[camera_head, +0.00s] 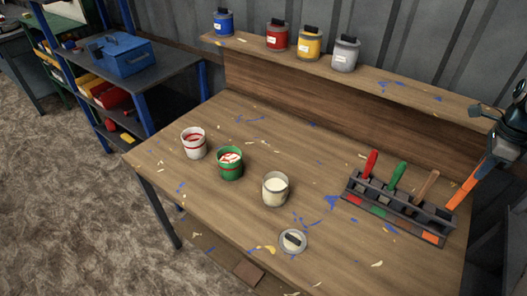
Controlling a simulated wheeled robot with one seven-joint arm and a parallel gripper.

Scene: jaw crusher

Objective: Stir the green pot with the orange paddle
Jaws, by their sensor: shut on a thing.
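The green pot (231,170) stands on the wooden workbench, left of its middle. It is open at the top, and white and red show inside it. The orange paddle (466,188) is at the right end of the bench, tilted, with its lower end at the back right of the dark paddle rack (397,218). I cannot tell if that end is still in the rack. My gripper (490,160) is at the right edge of the view, shut on the upper part of the orange paddle, far right of the green pot. The arm is partly cut off.
A white pot (194,146) and a cream pot (275,192) flank the green pot. A round lid (293,241) lies in front. The rack holds red (370,163), green (397,175) and brown (427,184) paddles. Several cans stand on the raised back shelf (390,83).

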